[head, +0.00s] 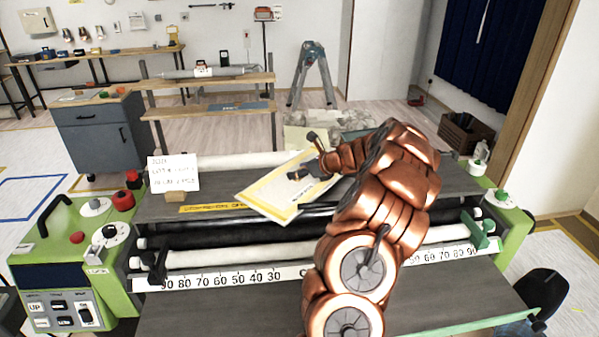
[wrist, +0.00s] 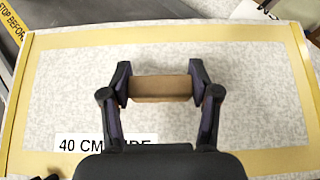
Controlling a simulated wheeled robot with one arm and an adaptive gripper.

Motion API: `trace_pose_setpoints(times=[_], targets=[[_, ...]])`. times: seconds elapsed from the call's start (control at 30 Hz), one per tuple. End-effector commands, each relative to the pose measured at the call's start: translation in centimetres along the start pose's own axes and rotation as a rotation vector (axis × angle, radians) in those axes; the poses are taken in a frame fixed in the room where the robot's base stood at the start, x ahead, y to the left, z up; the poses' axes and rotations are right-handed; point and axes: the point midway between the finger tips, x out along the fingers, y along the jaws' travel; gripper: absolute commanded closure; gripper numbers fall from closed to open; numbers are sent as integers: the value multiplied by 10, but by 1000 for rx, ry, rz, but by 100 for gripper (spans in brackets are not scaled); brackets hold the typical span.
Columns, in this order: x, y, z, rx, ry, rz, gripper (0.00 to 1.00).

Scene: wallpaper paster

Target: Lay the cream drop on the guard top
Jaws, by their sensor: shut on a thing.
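The cream drop (head: 270,191) is a flat, pale patterned sheet with a yellow border and a brown block on its middle. My gripper (head: 297,175) is shut on that brown block (wrist: 160,88), which shows between both fingers in the wrist view. The drop lies flat below the fingers there, with a "40 CM" label (wrist: 95,144) partly hidden by my gripper. In the head view the drop is skewed over the dark grey guard top (head: 225,190), covering part of it. I cannot tell whether it touches the top.
A yellow warning strip (head: 212,208) runs along the guard top's front edge. A white sign (head: 173,173) stands at its left. Pale rollers and a number scale (head: 225,279) lie in front. Green machine ends (head: 75,250) flank it.

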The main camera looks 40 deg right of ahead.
Motion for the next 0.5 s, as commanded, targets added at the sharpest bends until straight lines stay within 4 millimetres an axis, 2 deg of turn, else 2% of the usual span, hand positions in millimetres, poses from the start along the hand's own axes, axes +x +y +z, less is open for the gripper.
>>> trace_pose_setpoints(times=[0.13, 0.47, 0.5], targets=[[7, 0, -10, 2, 3, 2, 80], [8, 0, -13, 0, 2, 1, 80], [8, 0, -12, 0, 2, 1, 35]])
